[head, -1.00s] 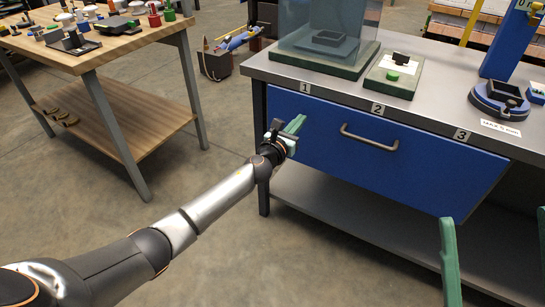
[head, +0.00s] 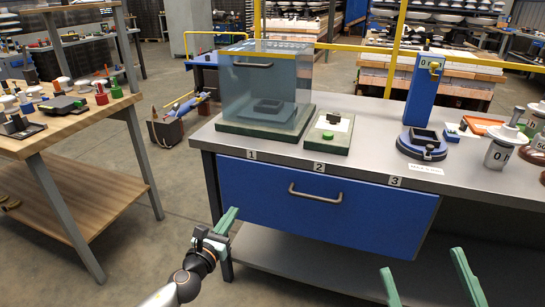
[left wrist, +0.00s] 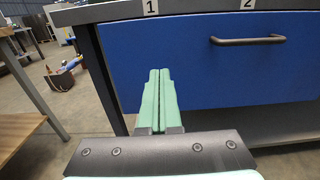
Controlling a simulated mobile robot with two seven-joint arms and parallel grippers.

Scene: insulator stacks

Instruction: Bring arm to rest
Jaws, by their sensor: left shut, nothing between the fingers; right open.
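My left gripper (head: 226,222) is shut and empty, with green fingers. It is in front of the left front corner of the grey workbench (head: 375,110), below its top. In the left wrist view the two green fingers (left wrist: 158,85) lie together, pointing at the blue drawer front (left wrist: 190,65). My right gripper (head: 425,272) shows at the bottom right of the head view as two green fingers set well apart. It is open with nothing between the fingers, in front of the bench. The rest of both arms is mostly out of view.
On the bench stand a clear box on a green base (head: 265,127), a small panel with a green button (head: 328,134), a blue stand (head: 424,90) and grey canisters (head: 498,153). The drawer handle (head: 315,193) sticks out. A wooden table (head: 60,130) stands left, with open floor between.

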